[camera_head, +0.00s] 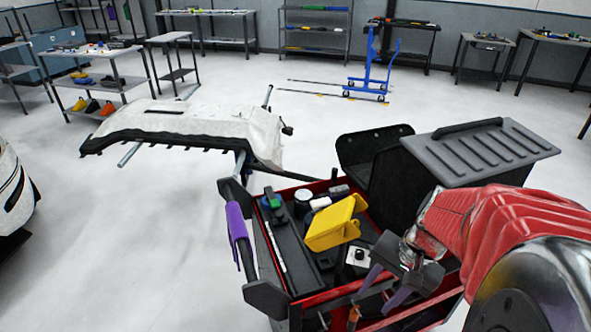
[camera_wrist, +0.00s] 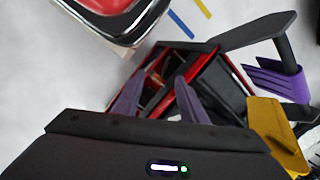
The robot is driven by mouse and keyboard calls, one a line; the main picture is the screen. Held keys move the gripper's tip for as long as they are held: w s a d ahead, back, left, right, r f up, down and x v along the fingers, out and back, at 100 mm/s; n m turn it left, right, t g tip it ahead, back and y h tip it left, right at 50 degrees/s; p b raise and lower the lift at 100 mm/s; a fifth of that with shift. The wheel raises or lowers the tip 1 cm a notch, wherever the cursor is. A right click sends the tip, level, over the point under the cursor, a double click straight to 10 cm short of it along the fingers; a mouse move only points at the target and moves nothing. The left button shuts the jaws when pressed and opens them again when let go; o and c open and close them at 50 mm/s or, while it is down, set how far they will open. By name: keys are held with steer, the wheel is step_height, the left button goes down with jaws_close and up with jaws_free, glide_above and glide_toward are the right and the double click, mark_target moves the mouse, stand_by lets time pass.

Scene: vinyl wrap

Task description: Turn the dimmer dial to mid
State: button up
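A small white box with a round black knob, which looks like the dimmer dial (camera_head: 360,254), sits in the red cart in the head view, just right of the yellow holder. The knob's setting is too small to read. My gripper (camera_head: 385,288) is low over the cart's front right part, to the right of and nearer than the dial. Its two purple fingers stand apart with nothing between them, as the wrist view also shows (camera_wrist: 160,82). I cannot make out the dial in the wrist view.
The red cart (camera_head: 310,300) holds a yellow holder (camera_head: 335,223), a black case and several small tools close to the dial. A grey lidded bin (camera_head: 480,152) stands behind my arm. Purple wrap (camera_head: 237,225) hangs at the cart's left. A bumper (camera_head: 190,130) rests on a stand behind.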

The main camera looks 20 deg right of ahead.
steer(key=d+f+m+t+y, duration=0.1)
steer(key=d+f+m+y, duration=0.25)
steer(key=m, duration=0.25)
steer(key=m+t, duration=0.9)
steer(key=m, duration=0.4)
glide_toward(362, 253)
steer(key=d+f+v, duration=0.1)
steer(key=v, duration=0.4)
steer(key=shift+s+a+r+y, duration=0.1)
steer(key=shift+a+r+y, duration=0.1)
steer(key=shift+y, duration=0.15)
steer(key=x, duration=1.3)
steer(key=shift+w+a, duration=0.15)
steer(key=shift+w, duration=0.25)
steer(key=shift+c, duration=0.3)
jaws_close()
